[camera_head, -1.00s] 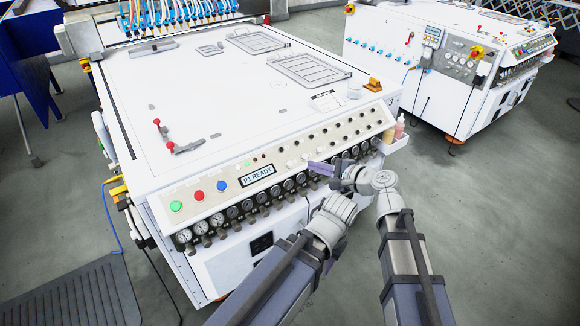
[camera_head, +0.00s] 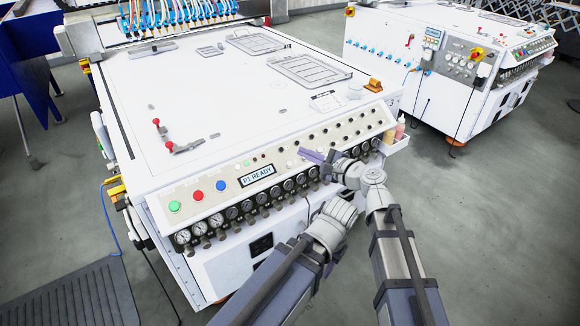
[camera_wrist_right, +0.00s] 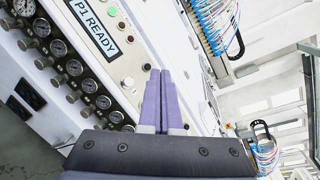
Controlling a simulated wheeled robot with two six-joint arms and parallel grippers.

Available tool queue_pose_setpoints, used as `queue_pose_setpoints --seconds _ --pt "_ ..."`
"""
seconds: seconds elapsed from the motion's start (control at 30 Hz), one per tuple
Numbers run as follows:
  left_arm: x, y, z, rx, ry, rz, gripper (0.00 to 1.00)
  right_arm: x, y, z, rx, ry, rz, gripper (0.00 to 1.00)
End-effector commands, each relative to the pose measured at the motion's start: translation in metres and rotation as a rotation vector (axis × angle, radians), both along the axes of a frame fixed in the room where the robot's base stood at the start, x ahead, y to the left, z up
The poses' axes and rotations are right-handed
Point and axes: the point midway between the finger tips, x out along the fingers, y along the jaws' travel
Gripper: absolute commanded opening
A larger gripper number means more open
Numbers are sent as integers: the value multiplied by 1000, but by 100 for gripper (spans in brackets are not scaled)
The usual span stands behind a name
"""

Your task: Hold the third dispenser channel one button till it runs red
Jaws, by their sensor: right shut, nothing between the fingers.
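The white dispenser machine has a sloped cream control panel (camera_head: 215,207) with rows of small buttons and knobs. Its display (camera_head: 257,175) reads "P1 READY", and it also shows in the wrist view (camera_wrist_right: 95,25). My right gripper (camera_head: 305,154) is shut and empty, its purple fingers pointing left over the middle of the panel.
Green (camera_head: 174,207), red (camera_head: 198,196) and blue (camera_head: 221,186) buttons sit at the panel's left. Gauges (camera_head: 216,220) line its lower edge. A second white machine (camera_head: 385,60) stands behind right.

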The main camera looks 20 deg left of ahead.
Motion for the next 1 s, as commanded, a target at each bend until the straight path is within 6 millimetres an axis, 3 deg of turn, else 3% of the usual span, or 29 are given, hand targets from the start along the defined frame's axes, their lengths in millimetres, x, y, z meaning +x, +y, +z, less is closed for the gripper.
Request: queue_pose_setpoints --seconds 0.43,1.0 --pt "0 0 -53 0 0 0 41 22 27 -53 -1 0 1 0" --pt "0 0 -58 0 0 0 41 25 32 -58 0 0 0 0"
